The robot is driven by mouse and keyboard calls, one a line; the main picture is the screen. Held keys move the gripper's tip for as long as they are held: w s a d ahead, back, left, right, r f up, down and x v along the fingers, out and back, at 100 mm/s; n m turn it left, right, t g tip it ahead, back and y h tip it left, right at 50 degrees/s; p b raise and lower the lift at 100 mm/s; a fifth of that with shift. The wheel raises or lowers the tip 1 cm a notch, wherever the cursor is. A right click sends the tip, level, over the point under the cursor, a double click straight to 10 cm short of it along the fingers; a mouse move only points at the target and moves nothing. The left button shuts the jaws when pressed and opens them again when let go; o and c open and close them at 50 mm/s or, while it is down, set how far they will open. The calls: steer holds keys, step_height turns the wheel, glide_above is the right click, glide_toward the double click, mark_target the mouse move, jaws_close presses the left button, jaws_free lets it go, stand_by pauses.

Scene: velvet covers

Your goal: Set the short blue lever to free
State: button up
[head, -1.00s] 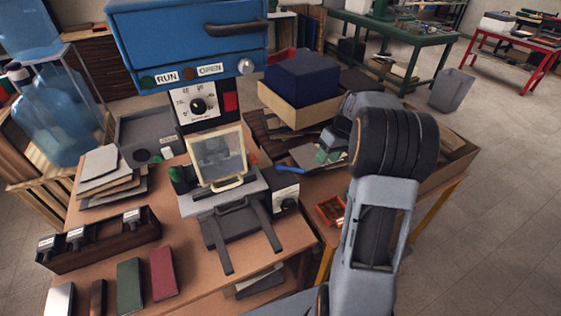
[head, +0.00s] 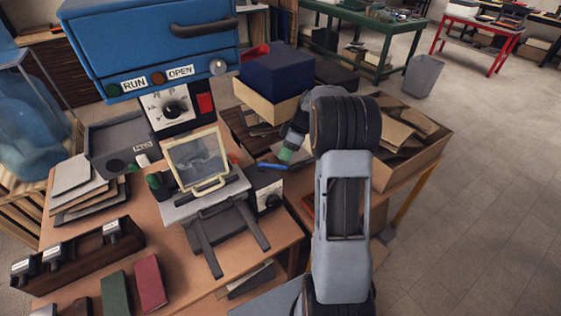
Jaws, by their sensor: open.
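The short blue lever (head: 272,166) lies low at the right side of the bench, right of the machine and above the small white-faced box (head: 266,194). Only a small blue strip of it shows, and I cannot read which setting it is at. My gripper (head: 285,158) hangs from the bent wrist just above and right of the lever's right end. It is open, with greenish parts near its tips. I see nothing held in it. The fingertips are small and I cannot tell whether they touch the lever.
A blue cabinet (head: 150,40) with RUN and OPEN labels stands behind a framed panel (head: 197,160). A dark blue block (head: 276,72) sits on a cardboard box behind my wrist. An open carton (head: 412,150) is at the right. Open floor lies further right.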

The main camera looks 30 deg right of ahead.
mark_target(273, 166)
steer(key=shift+p+x, duration=0.3)
steer(key=shift+x, duration=2.5)
jaws_close()
steer(key=shift+d, duration=0.15)
